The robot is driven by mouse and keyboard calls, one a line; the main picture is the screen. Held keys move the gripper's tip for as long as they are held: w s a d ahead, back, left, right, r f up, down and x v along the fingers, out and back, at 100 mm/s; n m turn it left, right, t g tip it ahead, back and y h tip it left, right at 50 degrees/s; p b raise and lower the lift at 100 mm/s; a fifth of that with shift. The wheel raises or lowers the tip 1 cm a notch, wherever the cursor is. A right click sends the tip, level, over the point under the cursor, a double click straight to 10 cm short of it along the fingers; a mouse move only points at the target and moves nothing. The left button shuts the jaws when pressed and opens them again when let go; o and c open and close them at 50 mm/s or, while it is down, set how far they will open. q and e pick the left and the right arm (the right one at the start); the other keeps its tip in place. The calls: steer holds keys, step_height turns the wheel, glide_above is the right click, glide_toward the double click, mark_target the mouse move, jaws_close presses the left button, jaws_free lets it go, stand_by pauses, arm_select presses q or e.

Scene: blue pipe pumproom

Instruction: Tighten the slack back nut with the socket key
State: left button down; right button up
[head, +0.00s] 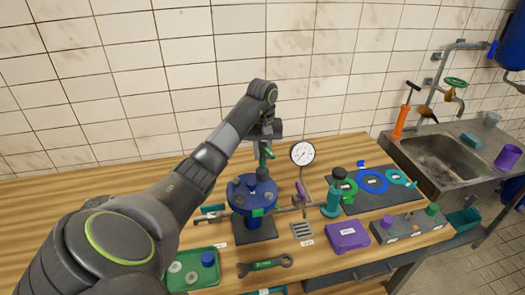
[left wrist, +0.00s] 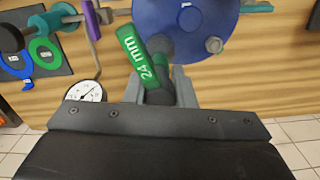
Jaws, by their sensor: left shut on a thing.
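My left gripper (head: 264,134) is shut on the green socket key (head: 263,156), over the back of the blue round flange (head: 243,192). In the left wrist view, the key (left wrist: 140,57) has a green part marked "24 mm" and stands at the fingers (left wrist: 168,90). The blue flange (left wrist: 180,32) lies just past the key, with a grey nut (left wrist: 213,45) on its near right and a larger round piece in the middle. I cannot tell whether the key touches the back nut, which I cannot make out clearly. My right gripper is not in view.
A pressure gauge (head: 302,153) stands right of the flange. A sink (head: 445,160) is at the right. The back left bench is clear.

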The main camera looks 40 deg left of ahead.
arm_select(q)
steer(key=shift+r, duration=0.25)
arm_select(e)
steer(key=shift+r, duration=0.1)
arm_select(q)
steer(key=c, duration=1.1)
jaws_free()
steer(key=shift+c, duration=0.2)
